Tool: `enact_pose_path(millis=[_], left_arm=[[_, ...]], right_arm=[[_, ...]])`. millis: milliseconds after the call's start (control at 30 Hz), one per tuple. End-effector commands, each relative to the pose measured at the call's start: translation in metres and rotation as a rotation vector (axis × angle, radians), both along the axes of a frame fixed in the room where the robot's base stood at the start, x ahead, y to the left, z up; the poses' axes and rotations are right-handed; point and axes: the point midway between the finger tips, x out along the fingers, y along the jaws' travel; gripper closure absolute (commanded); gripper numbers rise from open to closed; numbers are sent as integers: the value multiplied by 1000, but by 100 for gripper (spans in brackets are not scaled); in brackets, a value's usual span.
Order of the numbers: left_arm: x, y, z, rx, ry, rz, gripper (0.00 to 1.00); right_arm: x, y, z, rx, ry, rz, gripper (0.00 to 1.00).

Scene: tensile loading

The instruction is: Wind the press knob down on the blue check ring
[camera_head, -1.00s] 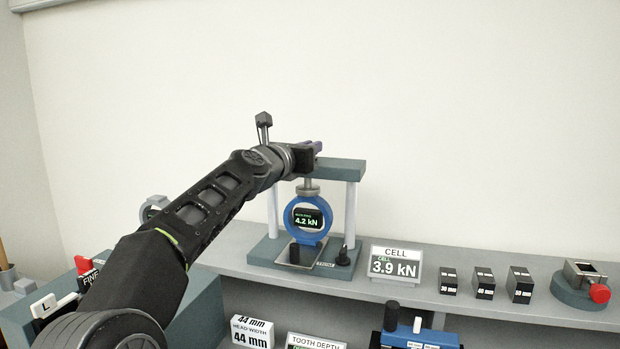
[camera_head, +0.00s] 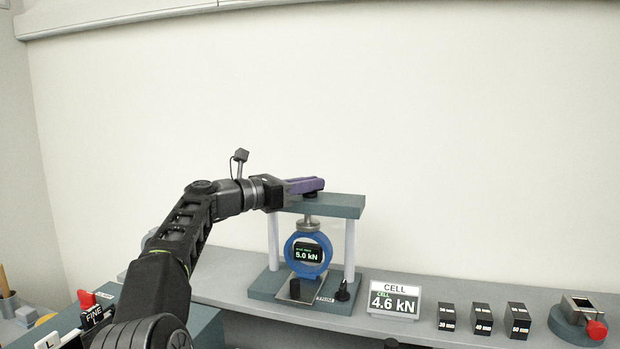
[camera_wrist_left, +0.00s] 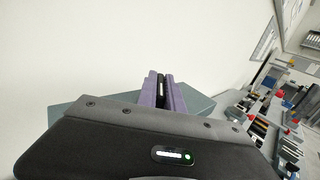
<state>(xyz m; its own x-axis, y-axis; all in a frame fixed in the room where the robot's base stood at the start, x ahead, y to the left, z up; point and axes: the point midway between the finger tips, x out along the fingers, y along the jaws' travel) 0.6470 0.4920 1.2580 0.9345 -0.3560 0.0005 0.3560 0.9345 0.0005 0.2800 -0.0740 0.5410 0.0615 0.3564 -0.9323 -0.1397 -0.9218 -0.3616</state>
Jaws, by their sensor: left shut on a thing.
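The blue check ring (camera_head: 307,252) stands upright in the press, under the screw foot and between the white posts. Its small display reads 5.0 kN. The press has a grey-green crossbeam (camera_head: 343,206) on top and a base of the same colour. My left gripper (camera_head: 308,186), with purple fingers, is at the top of the crossbeam, shut on the dark press knob (camera_head: 312,194), which is mostly hidden by the fingers. In the left wrist view the purple fingers (camera_wrist_left: 161,90) close around a dark part with a light mark. My right gripper is not in view.
The CELL display (camera_head: 394,299) right of the press reads 4.6 kN. Several black blocks (camera_head: 483,319) and a grey round fixture with a red knob (camera_head: 597,329) stand further right on the shelf. The wall behind is bare.

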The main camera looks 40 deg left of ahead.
Motion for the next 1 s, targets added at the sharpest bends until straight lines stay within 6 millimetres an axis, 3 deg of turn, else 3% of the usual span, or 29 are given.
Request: enact_pose_path(millis=[233,267,533,833,1000], left_arm=[[0,0,-3,0,3,-2,100],[0,0,-3,0,3,-2,88],[0,0,-2,0,2,-1,67],[-2,1,-1,0,1,0,67],[-18,8,-2,-1,1,3,67]], right_arm=[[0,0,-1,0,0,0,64],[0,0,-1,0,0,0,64],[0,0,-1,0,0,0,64],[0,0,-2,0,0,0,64],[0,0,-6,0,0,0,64]])
